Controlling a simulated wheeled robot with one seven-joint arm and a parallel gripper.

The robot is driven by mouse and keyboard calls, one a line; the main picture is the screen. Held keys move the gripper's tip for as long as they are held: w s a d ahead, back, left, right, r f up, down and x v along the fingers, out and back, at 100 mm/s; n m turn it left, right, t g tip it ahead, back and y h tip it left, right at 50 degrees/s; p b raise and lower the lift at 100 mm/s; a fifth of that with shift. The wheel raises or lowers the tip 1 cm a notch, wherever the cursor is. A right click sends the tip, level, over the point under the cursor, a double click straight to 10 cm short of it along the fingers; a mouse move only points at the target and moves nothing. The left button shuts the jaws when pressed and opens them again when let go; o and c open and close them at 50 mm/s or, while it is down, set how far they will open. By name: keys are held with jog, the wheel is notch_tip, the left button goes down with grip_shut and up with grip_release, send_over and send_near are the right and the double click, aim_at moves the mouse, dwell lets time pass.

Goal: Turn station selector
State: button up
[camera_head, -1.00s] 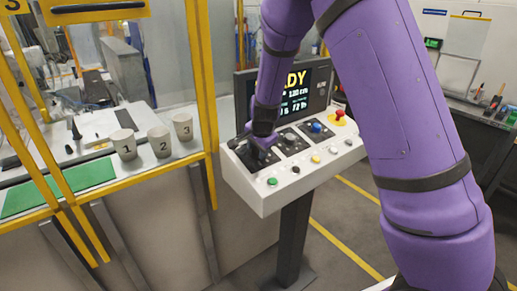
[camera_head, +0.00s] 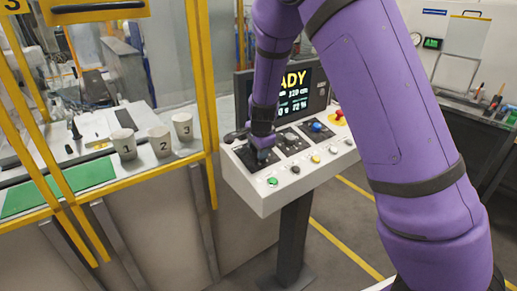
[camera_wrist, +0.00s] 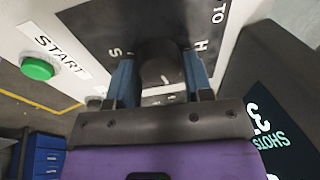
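The station selector is a dark round knob (camera_wrist: 158,62) on a black label plate (camera_wrist: 98,32) with partly hidden white letters. My gripper (camera_wrist: 160,78) has its two blue-grey fingers on opposite sides of the knob, close against it with no clear gap. In the head view my gripper (camera_head: 262,153) points down onto the left plate of the white console (camera_head: 264,199) and hides the knob there. The knob's pointer and the setting it shows are hidden.
A green START button (camera_wrist: 37,69) lies close beside the selector. A blue knob (camera_head: 317,127), a red button (camera_head: 338,114) and a lit screen (camera_head: 293,92) are also on the console. Numbered cups (camera_head: 160,141) stand on the bench at left, behind yellow framing.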

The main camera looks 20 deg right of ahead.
jog(key=o, duration=0.3)
jog(key=shift+v, duration=5.35)
jog(key=s+d+r+n+y, duration=0.1)
jog(key=s+d+r+n, duration=0.25)
jog(key=s+r, duration=0.4)
jog(key=s+d+r+n+y, duration=0.2)
jog(key=s+r+n, duration=0.3)
jog(key=s, duration=0.5)
jog(key=s+r+n+h, duration=0.1)
jog(key=s+n, duration=0.1)
jog(key=s, duration=0.3)
jog(key=s+d+r+n, duration=0.1)
jog(key=s+n, duration=0.1)
jog(key=s, duration=0.3)
jog(key=s+r+n+t+h, duration=0.1)
jog(key=s+n, duration=0.1)
jog(key=s, duration=0.4)
jog(key=shift+s+d+r+n+h, duration=0.1)
jog(key=shift+d+n+h, duration=0.15)
jog(key=shift+d+h, duration=0.1)
